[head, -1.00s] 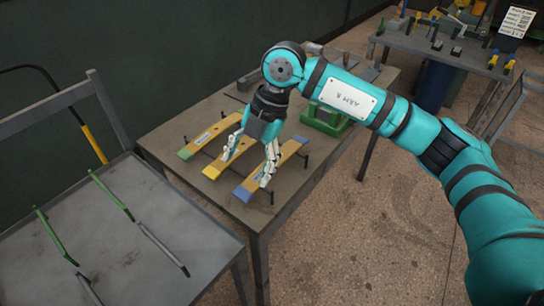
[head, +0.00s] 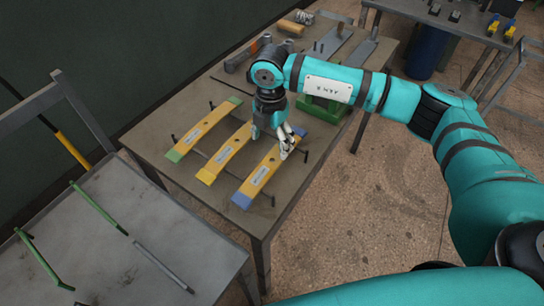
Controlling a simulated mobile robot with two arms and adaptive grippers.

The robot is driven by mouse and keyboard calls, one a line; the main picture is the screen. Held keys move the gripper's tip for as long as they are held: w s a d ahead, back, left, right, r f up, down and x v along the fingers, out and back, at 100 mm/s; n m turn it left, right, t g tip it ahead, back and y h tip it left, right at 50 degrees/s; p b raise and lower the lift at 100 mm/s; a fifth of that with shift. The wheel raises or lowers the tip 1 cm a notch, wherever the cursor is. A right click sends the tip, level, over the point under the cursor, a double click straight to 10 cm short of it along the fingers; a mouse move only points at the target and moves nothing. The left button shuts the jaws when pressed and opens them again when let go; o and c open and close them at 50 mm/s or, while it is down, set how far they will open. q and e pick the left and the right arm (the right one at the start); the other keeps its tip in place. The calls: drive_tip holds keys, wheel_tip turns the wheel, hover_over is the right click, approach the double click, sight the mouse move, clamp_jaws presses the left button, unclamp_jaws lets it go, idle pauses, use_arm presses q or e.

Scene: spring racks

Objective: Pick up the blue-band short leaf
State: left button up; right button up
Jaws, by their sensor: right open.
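The blue-band leaf (head: 257,178) is a yellow bar with blue ends and a pale label, lying rightmost of three leaves on the table. My right gripper (head: 291,145) is open and points down over its far half, hiding part of it. I cannot tell whether the fingers touch the leaf. The middle leaf (head: 224,155) has plain yellow showing at its near end, and its far end is partly behind my gripper. The left leaf (head: 202,131) has green ends. My left gripper is not in view.
The leaves rest across thin dark rails with upright pegs on the table (head: 200,192). A green block-like fixture (head: 325,108) stands just behind and right of my gripper. A grey cart (head: 110,262) with green-sleeved rods stands at the left. Tools lie at the table's back.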

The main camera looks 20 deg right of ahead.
sight(272, 160)
drive_tip(key=shift+s+f+p, duration=0.25)
drive_tip(key=shift+f+p, duration=0.2)
drive_tip(key=shift+f, duration=0.35)
drive_tip(key=shift+s+f+p, duration=0.2)
drive_tip(key=shift+f+p, duration=0.25)
drive_tip(key=shift+f, duration=0.1)
drive_tip(key=shift+s+f+p, duration=0.2)
drive_tip(key=shift+f+p, duration=0.2)
drive_tip(key=shift+f, duration=0.15)
wheel_tip(272, 160, down, 2)
drive_tip(key=shift+w+f, duration=0.1)
drive_tip(key=shift+f, duration=0.1)
drive_tip(key=c, duration=0.9)
clamp_jaws()
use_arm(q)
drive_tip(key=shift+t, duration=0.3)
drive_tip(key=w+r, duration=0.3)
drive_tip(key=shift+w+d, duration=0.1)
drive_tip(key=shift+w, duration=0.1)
use_arm(e)
drive_tip(key=shift+w, duration=0.1)
